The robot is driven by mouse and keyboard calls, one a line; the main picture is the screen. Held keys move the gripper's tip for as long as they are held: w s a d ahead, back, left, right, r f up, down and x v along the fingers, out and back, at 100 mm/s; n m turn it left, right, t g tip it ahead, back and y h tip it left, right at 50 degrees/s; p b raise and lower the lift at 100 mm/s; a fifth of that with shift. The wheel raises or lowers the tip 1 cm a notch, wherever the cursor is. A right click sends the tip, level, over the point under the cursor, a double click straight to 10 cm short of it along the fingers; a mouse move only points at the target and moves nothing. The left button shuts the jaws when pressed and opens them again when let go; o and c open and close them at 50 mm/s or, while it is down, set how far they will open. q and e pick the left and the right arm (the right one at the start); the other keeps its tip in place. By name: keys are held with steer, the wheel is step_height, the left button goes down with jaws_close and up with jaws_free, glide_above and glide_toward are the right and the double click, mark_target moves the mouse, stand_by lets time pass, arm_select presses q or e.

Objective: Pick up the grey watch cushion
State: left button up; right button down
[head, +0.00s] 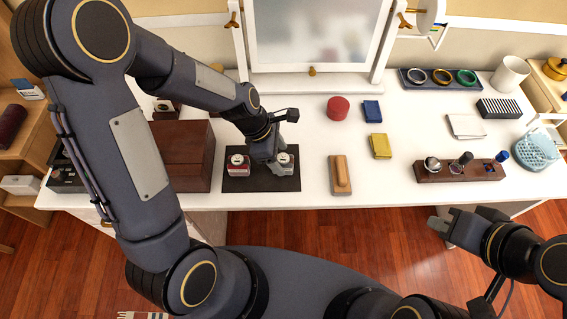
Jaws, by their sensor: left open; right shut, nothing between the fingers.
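The grey watch cushion (288,160) stands on the right part of a black mat (262,185) on the white table, partly hidden by my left gripper. My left gripper (278,165) is open and reaches down at this cushion from above. Its fingers overlap the cushion in the picture; I cannot tell whether they touch it. A red cushion (238,170) with a white top stands just left on the same mat. My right gripper (437,226) is shut and empty, out in front of the table's front edge at the right.
A brown wooden box (192,172) stands left of the mat. A tan brush-like block (340,175) lies to the right. The table's front middle is clear.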

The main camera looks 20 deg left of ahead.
arm_select(q)
steer(key=shift+d+f, duration=0.25)
steer(key=shift+f, duration=0.35)
steer(key=c, duration=1.1)
steer(key=shift+r, duration=0.15)
